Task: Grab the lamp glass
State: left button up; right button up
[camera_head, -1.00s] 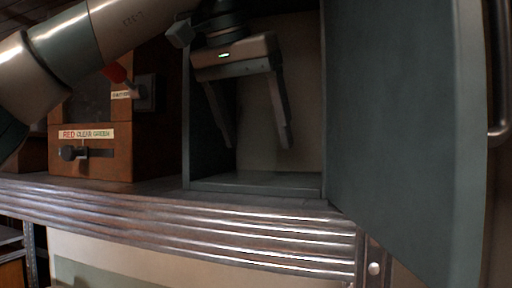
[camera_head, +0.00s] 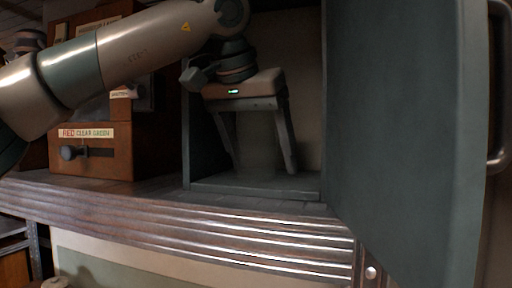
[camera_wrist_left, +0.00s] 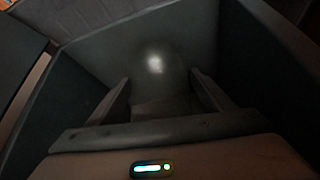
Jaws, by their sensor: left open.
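The lamp glass (camera_wrist_left: 155,66) is a clear, rounded, dome-topped piece inside the grey open-fronted cabinet (camera_head: 255,188). It shows in the left wrist view by a bright highlight. In the head view it is only a faint see-through shape between the fingers. My left gripper (camera_head: 263,169) is inside the cabinet, pointing down, with its fingers spread. In the left wrist view the fingers (camera_wrist_left: 160,80) stand on either side of the glass; I cannot tell whether they touch it. My right gripper is in neither view.
The cabinet's grey door (camera_head: 395,130) stands open at the right. A brown wooden box (camera_head: 108,157) with a label reading "RED CLEAR GREEN" and a knob stands left of the cabinet. Both rest on a ridged metal-edged shelf (camera_head: 190,222).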

aim_at(262, 135)
pick_arm(q)
jog(key=c, duration=1.2)
jog(key=shift+r, duration=0.1)
jog(key=shift+r+b, duration=0.45)
jog(key=shift+r, duration=0.25)
jog(key=shift+r+b, duration=0.3)
jog(key=shift+r, duration=0.6)
jog(key=s+a+b, duration=0.4)
jog(key=s, duration=0.4)
jog(key=s+a+b, duration=0.3)
jog(key=s+a, duration=0.2)
jog(key=s, duration=0.2)
jog(key=shift+s+b, duration=0.35)
jog(key=shift+b, duration=0.05)
jog(key=shift+d, duration=0.1)
